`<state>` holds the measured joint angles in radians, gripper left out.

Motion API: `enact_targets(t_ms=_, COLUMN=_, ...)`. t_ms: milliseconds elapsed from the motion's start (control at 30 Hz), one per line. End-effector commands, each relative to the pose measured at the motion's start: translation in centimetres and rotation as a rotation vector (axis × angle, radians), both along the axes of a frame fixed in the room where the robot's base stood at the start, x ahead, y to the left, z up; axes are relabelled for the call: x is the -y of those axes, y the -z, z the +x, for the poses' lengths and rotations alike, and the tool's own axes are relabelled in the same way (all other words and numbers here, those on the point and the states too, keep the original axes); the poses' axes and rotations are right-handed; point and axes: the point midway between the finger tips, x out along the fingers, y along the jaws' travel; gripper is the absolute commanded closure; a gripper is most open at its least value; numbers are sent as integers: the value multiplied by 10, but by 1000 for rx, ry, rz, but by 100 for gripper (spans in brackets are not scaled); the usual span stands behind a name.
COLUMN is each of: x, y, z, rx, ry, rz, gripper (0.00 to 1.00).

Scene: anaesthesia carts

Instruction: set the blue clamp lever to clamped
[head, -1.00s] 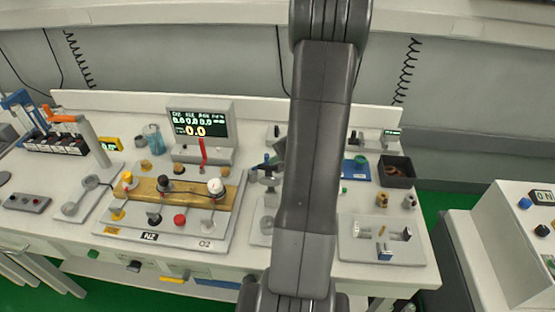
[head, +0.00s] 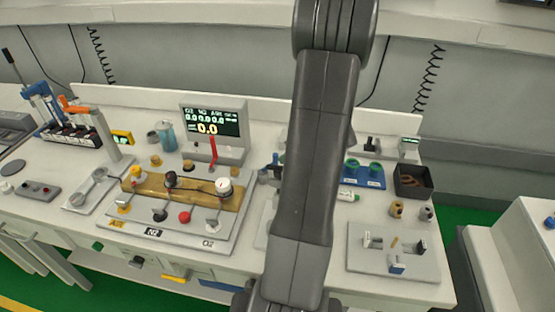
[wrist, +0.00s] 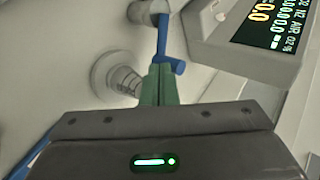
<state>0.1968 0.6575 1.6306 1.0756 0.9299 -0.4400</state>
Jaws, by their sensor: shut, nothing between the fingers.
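A blue lever (wrist: 163,40) stands just beyond my fingertips in the wrist view, close to a grey round fitting. My gripper (wrist: 158,70) shows there as two green fingers shut together with nothing between them. The fingertips meet or nearly meet the lower end of the lever; I cannot tell whether they touch. In the head view a small clamp fitting with blue on it (head: 274,167) stands right of the display, partly hidden by my arm. My gripper is hidden there behind the arm.
The display unit (head: 213,121) stands close to the lever, also at top right in the wrist view (wrist: 265,25). A panel with knobs and a brass bar (head: 190,195) lies left. A dark bin (head: 413,182) and a pale plate with small fittings (head: 395,262) are right.

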Motion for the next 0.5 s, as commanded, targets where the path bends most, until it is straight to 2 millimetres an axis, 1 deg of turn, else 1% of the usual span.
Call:
enact_targets(t_ms=367, x=0, y=0, z=-1, rx=0, ry=0, rz=0, gripper=100)
enact_targets(t_ms=500, x=0, y=0, z=-5, rx=1, ry=0, rz=-1, gripper=100)
